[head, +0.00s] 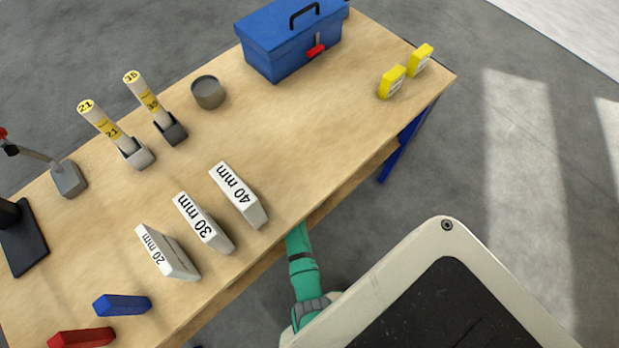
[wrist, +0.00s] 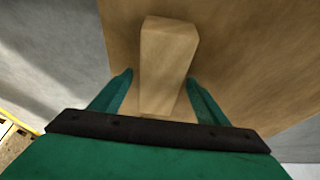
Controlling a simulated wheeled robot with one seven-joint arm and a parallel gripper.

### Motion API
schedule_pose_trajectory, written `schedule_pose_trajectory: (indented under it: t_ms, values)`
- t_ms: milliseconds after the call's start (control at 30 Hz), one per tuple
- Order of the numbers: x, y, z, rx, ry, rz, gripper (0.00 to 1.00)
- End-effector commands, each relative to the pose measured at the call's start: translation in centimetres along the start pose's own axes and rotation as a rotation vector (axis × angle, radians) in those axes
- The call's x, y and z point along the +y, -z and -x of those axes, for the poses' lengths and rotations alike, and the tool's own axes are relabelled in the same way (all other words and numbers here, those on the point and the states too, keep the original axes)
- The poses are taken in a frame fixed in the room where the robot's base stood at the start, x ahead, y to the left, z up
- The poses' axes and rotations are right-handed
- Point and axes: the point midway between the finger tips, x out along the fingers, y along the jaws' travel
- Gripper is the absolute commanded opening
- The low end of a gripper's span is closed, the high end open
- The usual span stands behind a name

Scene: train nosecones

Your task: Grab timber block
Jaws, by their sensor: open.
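The timber block (wrist: 166,50) is a pale wooden bar seen in the wrist view, standing out against a brown wooden surface. My gripper (wrist: 160,77) is open, with one green finger on each side of the block's near part. Small gaps show between the fingers and the block, so the jaws are not closed on it. In the head view my green arm reaches to the table's front edge, where the table hides my gripper. The block is not visible in the head view.
On the table (head: 300,130) stand white blocks marked 20 mm (head: 168,252), 30 mm (head: 203,222) and 40 mm (head: 238,195). A blue toolbox (head: 275,45), grey cup (head: 208,92) and yellow items (head: 392,82) lie farther back. Blue (head: 122,305) and red (head: 82,338) bars lie lower left.

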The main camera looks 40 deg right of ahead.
Motion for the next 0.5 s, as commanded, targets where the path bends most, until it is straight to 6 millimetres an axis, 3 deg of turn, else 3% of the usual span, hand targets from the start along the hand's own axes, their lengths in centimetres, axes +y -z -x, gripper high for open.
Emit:
schedule_pose_trajectory:
  t_ms: [333,500]
  values:
    - [-0.04,0.04,-0.73,0.001,0.001,0.0,0.69]
    - [-0.03,0.03,-0.72,0.001,0.001,0.0,0.28]
